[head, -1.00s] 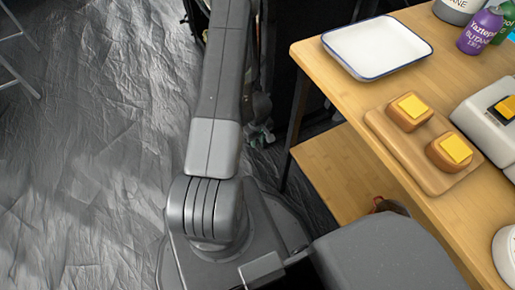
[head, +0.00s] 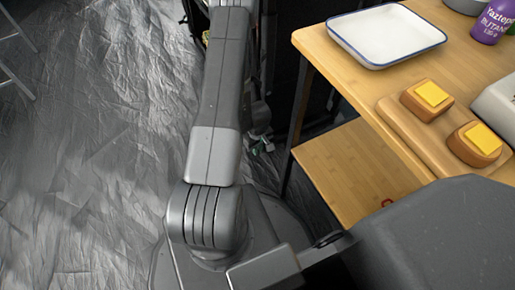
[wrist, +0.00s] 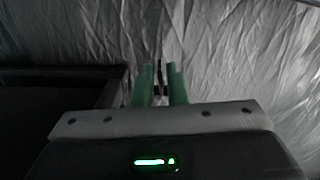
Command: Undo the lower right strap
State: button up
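My gripper (wrist: 160,85) has two green fingers that stand a short way apart in the wrist view. A thin dark upright piece with a short crossbar (wrist: 160,90) shows between them. It may be the strap or its buckle, but the picture is too dark to tell, and I cannot tell whether the fingers press on it. In the head view my arm reaches up the middle, and a small green part, which looks like my gripper's fingers (head: 258,147), shows low beside the table leg. No strap is clearly visible there.
A wooden table (head: 330,70) stands at right with a lower shelf (head: 350,165). On it are a white tray (head: 385,35), a board with yellow-topped blocks (head: 433,94) and a purple canister (head: 492,20). A dark block (wrist: 50,120) fills the wrist view's left.

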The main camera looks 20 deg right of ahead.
grip_shut()
jog(key=shift+s+d+n+p, duration=0.4)
jog(key=shift+s+d, duration=0.1)
jog(key=shift+d, duration=0.3)
jog(key=shift+o, duration=2.1)
grip_release()
jog(key=shift+r, duration=0.1)
notch_tip(320, 180, up, 7)
jog(key=p, duration=0.6)
jog(key=shift+r, duration=0.15)
